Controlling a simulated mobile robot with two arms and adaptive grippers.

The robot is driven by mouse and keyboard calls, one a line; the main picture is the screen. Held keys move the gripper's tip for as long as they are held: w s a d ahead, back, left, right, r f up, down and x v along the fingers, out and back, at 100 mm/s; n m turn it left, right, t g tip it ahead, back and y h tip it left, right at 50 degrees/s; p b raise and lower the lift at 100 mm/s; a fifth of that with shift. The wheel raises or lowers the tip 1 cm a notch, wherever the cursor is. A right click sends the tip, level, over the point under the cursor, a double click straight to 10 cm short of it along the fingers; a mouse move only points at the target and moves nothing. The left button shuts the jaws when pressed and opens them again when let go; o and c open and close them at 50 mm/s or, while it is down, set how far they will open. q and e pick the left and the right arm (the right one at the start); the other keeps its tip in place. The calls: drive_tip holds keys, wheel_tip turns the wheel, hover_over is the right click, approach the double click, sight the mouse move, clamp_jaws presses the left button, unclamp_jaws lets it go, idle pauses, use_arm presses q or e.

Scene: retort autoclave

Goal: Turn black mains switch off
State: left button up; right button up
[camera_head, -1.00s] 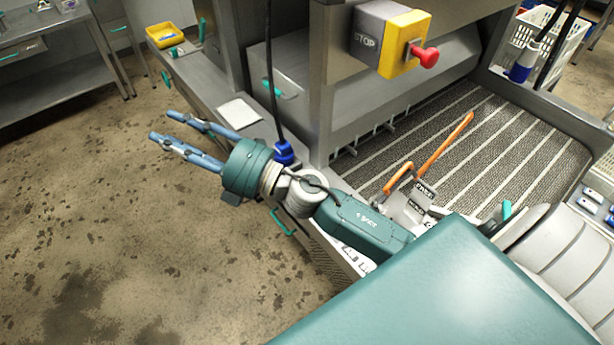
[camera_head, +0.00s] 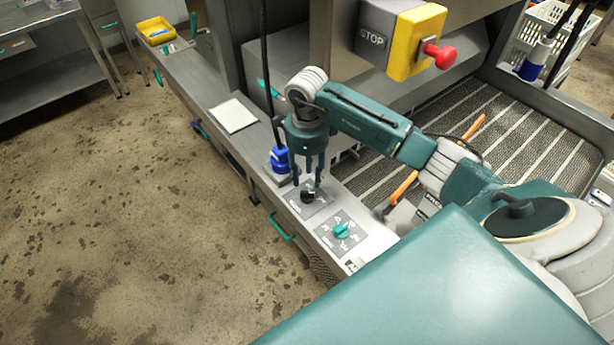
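The black mains switch (camera_head: 308,195) is a small dark knob on a grey plate (camera_head: 296,208) on the narrow steel ledge. My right gripper (camera_head: 308,184) points down right over it, with its slim fingers apart on either side of the knob or just above it. I cannot tell whether the fingertips touch the knob. The fingers hide part of the plate, and the knob's setting is too small to read. My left gripper does not show in this view.
A teal rotary knob (camera_head: 341,231) on a dial plate sits close to the right. A blue plug (camera_head: 279,160) with a black cable stands just left of the fingers. A yellow box with a red STOP button (camera_head: 439,55) and an orange-handled tool (camera_head: 402,187) are nearby.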

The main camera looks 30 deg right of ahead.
sight(307, 194)
wheel_tip(307, 194, down, 8)
drive_tip(key=shift+r+p, duration=0.1)
drive_tip(key=shift+p, duration=0.8)
drive_tip(key=shift+c, duration=0.5)
clamp_jaws()
